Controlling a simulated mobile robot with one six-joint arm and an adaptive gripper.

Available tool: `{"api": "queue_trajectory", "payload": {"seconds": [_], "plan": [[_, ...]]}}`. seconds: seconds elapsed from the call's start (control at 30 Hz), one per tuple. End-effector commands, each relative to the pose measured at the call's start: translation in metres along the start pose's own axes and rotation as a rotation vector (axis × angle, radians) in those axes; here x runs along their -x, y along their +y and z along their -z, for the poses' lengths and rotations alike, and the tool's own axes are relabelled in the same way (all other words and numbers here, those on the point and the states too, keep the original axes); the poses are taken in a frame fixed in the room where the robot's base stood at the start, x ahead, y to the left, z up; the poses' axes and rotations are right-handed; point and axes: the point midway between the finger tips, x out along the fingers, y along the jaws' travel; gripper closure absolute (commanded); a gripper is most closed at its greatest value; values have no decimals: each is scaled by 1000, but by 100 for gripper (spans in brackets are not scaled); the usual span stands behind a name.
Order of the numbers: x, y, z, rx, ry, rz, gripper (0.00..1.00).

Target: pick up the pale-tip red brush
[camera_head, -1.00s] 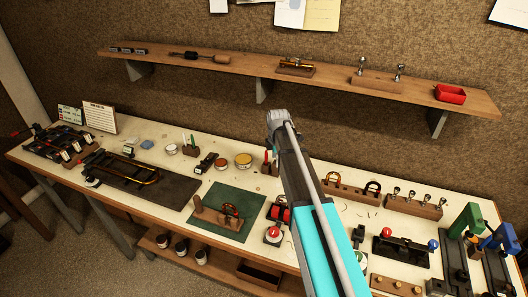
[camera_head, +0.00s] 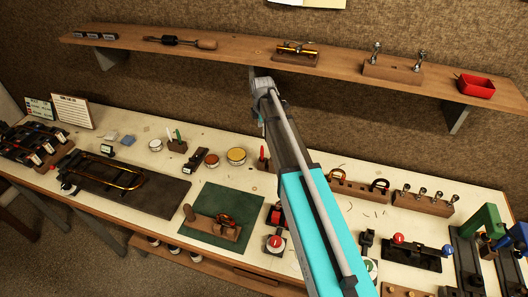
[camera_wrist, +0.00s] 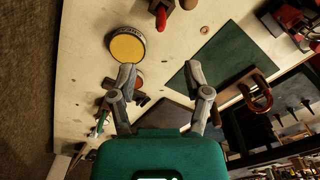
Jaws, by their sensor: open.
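A small upright red item (camera_head: 262,153), which may be the red brush, stands in a dark wooden block just left of my arm in the head view. In the wrist view a red item (camera_wrist: 161,18) in a brown block shows at the top edge. Its pale tip cannot be made out. My gripper (camera_wrist: 160,75) is open and empty, its fingers spread above the bench, with the red item beyond the fingertips. In the head view my gripper (camera_head: 262,85) appears in front of the shelf edge, and its fingers are not clear.
A yellow-topped round tin (camera_wrist: 127,46) lies near the red item; an orange-topped tin (camera_head: 211,160) is beside it. Another holder (camera_head: 177,145) has green and white upright items. A green mat (camera_head: 205,238) lies in front. A wooden shelf (camera_head: 225,50) runs along the wall above.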

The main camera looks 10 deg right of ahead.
Motion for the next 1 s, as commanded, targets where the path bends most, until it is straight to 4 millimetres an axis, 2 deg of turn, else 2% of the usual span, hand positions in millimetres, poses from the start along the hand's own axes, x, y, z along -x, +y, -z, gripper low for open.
{"api": "queue_trajectory", "payload": {"seconds": [0.47, 1.0], "plan": [[-3, -2, -12, -17, 0, 0, 37], [-41, -2, -14, -21, 0, 0, 37]]}}
